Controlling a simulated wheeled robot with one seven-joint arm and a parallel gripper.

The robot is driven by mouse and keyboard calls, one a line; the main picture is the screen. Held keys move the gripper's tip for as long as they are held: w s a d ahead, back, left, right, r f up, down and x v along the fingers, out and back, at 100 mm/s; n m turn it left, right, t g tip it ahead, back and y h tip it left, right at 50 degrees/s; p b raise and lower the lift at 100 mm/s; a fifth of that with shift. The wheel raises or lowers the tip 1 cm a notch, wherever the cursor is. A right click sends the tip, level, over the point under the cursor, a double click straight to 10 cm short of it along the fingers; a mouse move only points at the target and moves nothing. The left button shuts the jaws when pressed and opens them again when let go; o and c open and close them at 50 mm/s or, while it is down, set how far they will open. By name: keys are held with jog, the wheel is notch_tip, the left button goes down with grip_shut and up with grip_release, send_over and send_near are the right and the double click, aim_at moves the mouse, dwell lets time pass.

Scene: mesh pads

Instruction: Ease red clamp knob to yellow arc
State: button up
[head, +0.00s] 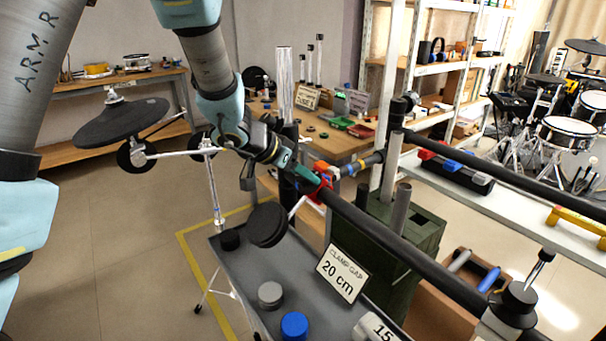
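The red clamp knob (320,170) shows as small red parts on a clamp around the long dark bar, near the middle of the head view.
A grey tray table (240,262) below carries a sign reading "CLAMP GAP 20 cm" (342,273), a blue-capped item (294,325) and round dark pieces. The long dark bar (400,243) runs to the lower right. A black mesh pad (121,121) stands left. Open floor lies lower left.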

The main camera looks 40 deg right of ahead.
grip_shut()
jog(key=shift+r+m, duration=0.1)
jog(key=shift+m, duration=0.2)
jog(key=m+p, duration=0.2)
jog(key=m, duration=0.2)
jog(key=shift+m+g+p, duration=0.3)
jog(key=shift+p, duration=0.05)
jog(key=m+p, duration=0.1)
jog(key=m, duration=0.5)
jog(key=shift+s+a+m+g+y+p, duration=0.1)
jog(key=shift+s+m+g+y+p, duration=0.05)
jog(key=shift+m+g+y+p, duration=0.2)
jog(key=shift+o, duration=2.4)
grip_release()
